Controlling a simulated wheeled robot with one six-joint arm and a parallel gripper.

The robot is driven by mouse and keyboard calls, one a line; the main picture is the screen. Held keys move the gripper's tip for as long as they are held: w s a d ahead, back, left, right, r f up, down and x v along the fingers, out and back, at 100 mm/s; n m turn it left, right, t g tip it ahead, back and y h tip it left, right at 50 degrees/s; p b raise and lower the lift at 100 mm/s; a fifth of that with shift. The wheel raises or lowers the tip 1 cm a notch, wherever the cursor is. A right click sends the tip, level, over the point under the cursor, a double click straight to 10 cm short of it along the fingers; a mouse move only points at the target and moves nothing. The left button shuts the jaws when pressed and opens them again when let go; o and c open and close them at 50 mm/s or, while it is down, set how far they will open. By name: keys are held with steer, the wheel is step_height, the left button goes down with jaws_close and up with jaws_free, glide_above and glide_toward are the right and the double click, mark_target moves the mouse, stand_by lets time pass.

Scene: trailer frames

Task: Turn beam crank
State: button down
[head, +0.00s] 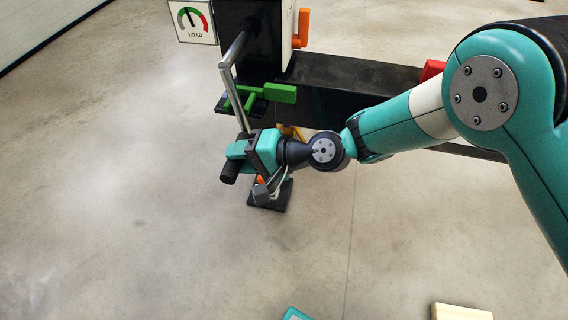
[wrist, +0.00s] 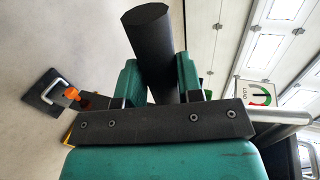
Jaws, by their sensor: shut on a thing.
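The crank is a bent silver bar (head: 231,88) on the black beam frame (head: 350,90), running down to a black cylindrical handle (head: 229,173). My gripper (head: 238,157) is at the lower end of the crank, shut on the handle. In the wrist view the dark handle (wrist: 149,32) stands between my two teal fingers, its end sticking out beyond them. The silver bar also shows at the right in the wrist view (wrist: 275,117). The crank's joint with the frame is partly hidden in the head view.
A green lever (head: 272,93) sits just right of the crank. An orange lever (head: 303,27) and a red part (head: 432,70) are on the frame. A LOAD gauge (head: 193,20) hangs top left. A black plate (head: 272,199) lies below my gripper. The floor at left is clear.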

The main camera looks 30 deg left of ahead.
steer(key=shift+s+a+f+y+b, duration=0.2)
steer(key=shift+a+f+y+b, duration=0.05)
steer(key=shift+a+b, duration=0.25)
steer(key=shift+s+a+f+y+b, duration=0.15)
steer(key=shift+a+f+y+b, duration=0.1)
steer(key=shift+a+b, duration=0.15)
steer(key=shift+a+r, duration=0.2)
steer(key=shift+a, duration=0.1)
steer(key=shift+y, duration=0.3)
steer(key=c, duration=0.8)
jaws_free()
steer(key=shift+r, duration=0.1)
steer(key=p+v, duration=0.1)
steer(key=v, duration=0.7)
steer(key=p+v, duration=0.2)
steer(key=v, duration=0.7)
steer(key=shift+w+d, duration=0.15)
steer(key=shift+w, duration=0.15)
